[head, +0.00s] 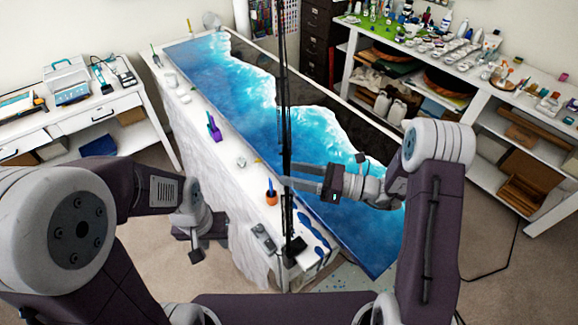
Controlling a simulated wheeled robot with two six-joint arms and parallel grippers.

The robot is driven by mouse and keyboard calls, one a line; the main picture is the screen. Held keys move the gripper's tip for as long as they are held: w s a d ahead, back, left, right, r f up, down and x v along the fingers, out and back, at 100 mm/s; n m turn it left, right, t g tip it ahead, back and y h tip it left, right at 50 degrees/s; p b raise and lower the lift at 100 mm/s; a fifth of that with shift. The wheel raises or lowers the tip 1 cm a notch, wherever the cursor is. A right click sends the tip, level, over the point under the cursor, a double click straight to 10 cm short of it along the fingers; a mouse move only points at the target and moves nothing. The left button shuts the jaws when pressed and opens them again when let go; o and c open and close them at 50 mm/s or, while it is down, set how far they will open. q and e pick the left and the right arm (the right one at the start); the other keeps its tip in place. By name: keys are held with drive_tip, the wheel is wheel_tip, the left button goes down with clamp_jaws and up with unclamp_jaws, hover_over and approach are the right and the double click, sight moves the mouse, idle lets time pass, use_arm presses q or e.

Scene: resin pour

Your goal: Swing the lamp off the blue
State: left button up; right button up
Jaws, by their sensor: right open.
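The lamp shows as tall, thin black poles (284,100) rising from a dark foot (291,250) at the near end of the white table and running out of the top of the view; its head is not seen. Behind it lies a long panel of blue resin (340,215) with white wave lines. My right gripper (291,174) is open, its fingers pointing left with their tips at the pole. I cannot tell whether they are around it or beside it. My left gripper (192,252) hangs low left of the table, away from the lamp; its jaws are unclear.
Along the table's left strip stand a purple holder (214,128), an orange pot (271,194) and a grey box (263,237). A crowded shelf unit (450,60) stands right, a white desk (75,112) left. A dark cabinet (321,40) is behind. Floor left of the table is clear.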

drive_tip(key=shift+s+a+r, duration=0.1)
drive_tip(key=shift+s+a, duration=0.15)
drive_tip(key=shift+a, duration=0.3)
drive_tip(key=shift+s+a+r, duration=0.1)
drive_tip(key=shift+s+a, duration=0.1)
drive_tip(key=shift+a, duration=0.35)
drive_tip(key=shift+w+d+f, duration=0.1)
drive_tip(key=shift+w+d, duration=0.1)
drive_tip(key=shift+w, duration=0.05)
drive_tip(key=c, duration=0.7)
drive_tip(key=shift+w, duration=0.1)
clamp_jaws()
